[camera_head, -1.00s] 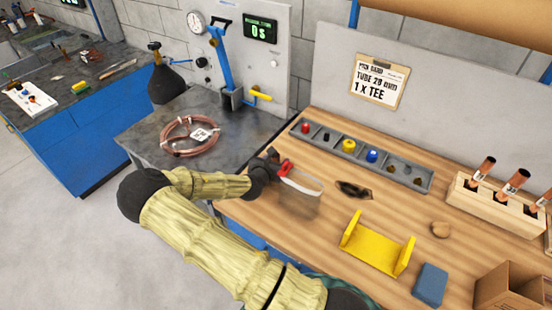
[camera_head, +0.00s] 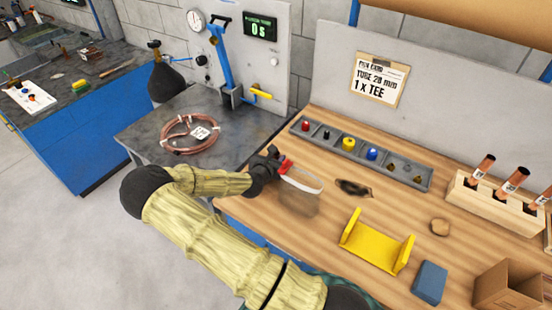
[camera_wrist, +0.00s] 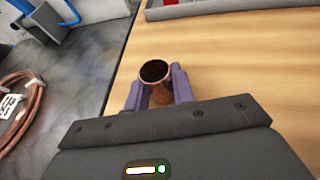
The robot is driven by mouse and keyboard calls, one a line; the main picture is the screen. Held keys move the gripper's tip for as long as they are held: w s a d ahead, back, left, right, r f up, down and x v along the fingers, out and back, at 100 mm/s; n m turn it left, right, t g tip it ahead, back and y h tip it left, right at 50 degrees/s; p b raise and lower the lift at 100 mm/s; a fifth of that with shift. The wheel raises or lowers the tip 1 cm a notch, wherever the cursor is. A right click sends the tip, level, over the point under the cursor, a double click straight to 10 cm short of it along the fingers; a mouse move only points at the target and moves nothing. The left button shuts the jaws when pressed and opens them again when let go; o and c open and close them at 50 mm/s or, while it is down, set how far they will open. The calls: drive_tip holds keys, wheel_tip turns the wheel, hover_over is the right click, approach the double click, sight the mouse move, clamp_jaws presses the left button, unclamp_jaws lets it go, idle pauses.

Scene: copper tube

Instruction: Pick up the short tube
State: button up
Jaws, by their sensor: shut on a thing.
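In the wrist view, a short copper tube (camera_wrist: 154,72) with a dark open end stands between the two purple fingers of my gripper (camera_wrist: 158,90). The fingers are shut on its sides, and its lower part is partly hidden by the gripper body. In the head view, my gripper (camera_head: 271,160) is at the left end of the wooden bench, beside a red-handled item with a pale curved edge (camera_head: 301,180). The tube is not clearly visible there.
A grey parts tray (camera_head: 400,168) lies behind, with a yellow cradle (camera_head: 372,251), blue block (camera_head: 430,283) and cardboard box (camera_head: 508,288) to the right. A wooden rack (camera_head: 490,205) holds several copper tubes. A copper coil (camera_head: 176,146) lies on the grey table.

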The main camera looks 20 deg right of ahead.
drive_tip(key=shift+r, duration=0.1)
wheel_tip(320, 180, up, 18)
drive_tip(key=shift+b, duration=0.45)
idle(0.4)
